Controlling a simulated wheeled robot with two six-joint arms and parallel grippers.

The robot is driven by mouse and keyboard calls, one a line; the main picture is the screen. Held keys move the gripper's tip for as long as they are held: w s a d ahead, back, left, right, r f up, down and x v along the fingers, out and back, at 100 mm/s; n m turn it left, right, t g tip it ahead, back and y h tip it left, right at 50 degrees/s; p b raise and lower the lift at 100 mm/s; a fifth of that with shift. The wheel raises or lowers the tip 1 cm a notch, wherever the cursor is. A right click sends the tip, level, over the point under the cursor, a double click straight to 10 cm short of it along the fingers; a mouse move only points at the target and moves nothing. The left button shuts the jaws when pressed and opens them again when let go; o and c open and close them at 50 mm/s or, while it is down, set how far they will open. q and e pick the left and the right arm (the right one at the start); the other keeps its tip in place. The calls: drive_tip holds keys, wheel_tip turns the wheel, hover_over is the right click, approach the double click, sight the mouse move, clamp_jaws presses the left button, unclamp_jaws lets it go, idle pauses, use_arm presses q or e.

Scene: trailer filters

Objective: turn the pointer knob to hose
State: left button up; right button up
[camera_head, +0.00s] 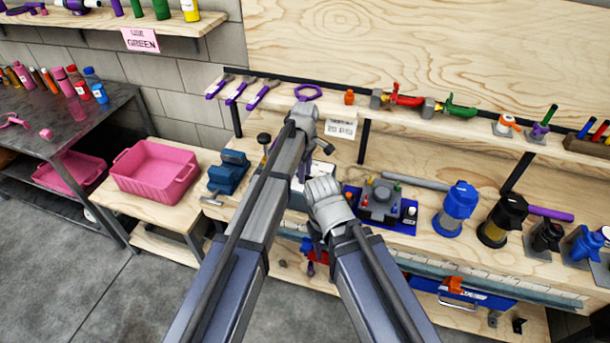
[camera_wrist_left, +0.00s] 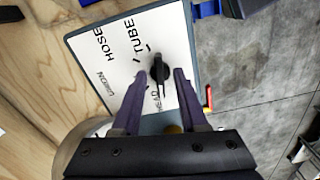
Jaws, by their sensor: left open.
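In the left wrist view a black pointer knob (camera_wrist_left: 160,74) stands on a white panel (camera_wrist_left: 85,62) printed with HOSE, TUBE and other words that are partly hidden. HOSE is to the left of the knob, with TUBE between them. I cannot tell clearly which label the knob points at. My left gripper (camera_wrist_left: 160,73) is open, its two purple fingers on either side of the knob; contact is not clear. In the head view the white box (camera_head: 325,172) is mostly hidden behind my arms.
A blue device (camera_head: 229,172) stands left of the box. A blue-based fixture (camera_head: 380,200) and a blue-topped filter (camera_head: 457,207) stand to the right. A pink tub (camera_head: 155,172) is on a lower table at left. A shelf with tools runs behind.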

use_arm(q)
clamp_jaws()
drive_tip(key=shift+m, duration=0.3)
idle(0.5)
drive_tip(key=m, duration=0.4)
drive_tip(key=shift+m, duration=0.3)
drive_tip(key=m, duration=1.2)
drive_tip(key=shift+a, duration=0.1)
drive_tip(key=m, duration=0.6)
drive_tip(key=shift+m, duration=0.3)
